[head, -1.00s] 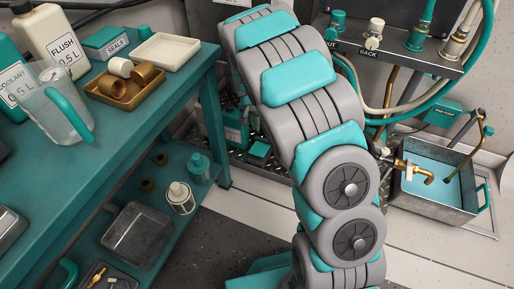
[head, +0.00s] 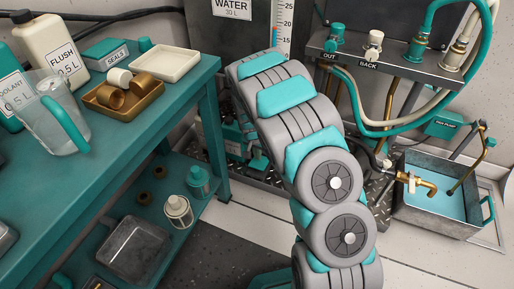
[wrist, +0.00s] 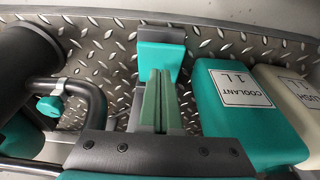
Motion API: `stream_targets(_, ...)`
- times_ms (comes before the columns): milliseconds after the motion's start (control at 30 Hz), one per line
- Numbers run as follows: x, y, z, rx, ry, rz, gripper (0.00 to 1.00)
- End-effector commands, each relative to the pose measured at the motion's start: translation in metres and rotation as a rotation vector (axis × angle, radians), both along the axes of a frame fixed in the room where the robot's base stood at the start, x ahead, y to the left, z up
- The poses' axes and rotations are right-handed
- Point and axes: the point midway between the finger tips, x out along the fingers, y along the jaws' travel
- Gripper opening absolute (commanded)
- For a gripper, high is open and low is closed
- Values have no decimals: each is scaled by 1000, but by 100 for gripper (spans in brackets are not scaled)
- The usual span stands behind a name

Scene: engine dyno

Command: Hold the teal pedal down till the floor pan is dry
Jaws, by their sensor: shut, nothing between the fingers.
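The teal pedal (wrist: 160,60) is a teal block with a grey upper end on the tread-plate floor in the wrist view. My gripper (wrist: 161,73) is shut and empty, and its green fingertips overlap the pedal's near part in the picture. I cannot tell whether they touch it or whether it is pressed. In the head view my arm hides the gripper. The floor pan (head: 420,214) is a grey metal tray at the right in the head view. Light blue liquid (head: 436,189) covers its visible bottom, under a brass tap (head: 423,184).
In the wrist view, a teal coolant jug (wrist: 245,115) and a cream flush jug (wrist: 296,105) stand right of my gripper. A dark bent pipe (wrist: 85,92) with a teal knob is at the left. In the head view, a teal workbench (head: 150,125) fills the left side.

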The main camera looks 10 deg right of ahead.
Motion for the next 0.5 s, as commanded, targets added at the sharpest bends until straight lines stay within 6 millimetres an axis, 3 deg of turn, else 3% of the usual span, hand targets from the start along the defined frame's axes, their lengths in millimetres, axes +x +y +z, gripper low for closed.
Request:
stream_targets(33, -3, 1, -10, -1, 3, 2, 0)
stream_targets(200, -5, 3, -24, -1, 3, 1, 0)
stream_targets(500, -5, 4, -25, 0, 0, 1, 0)
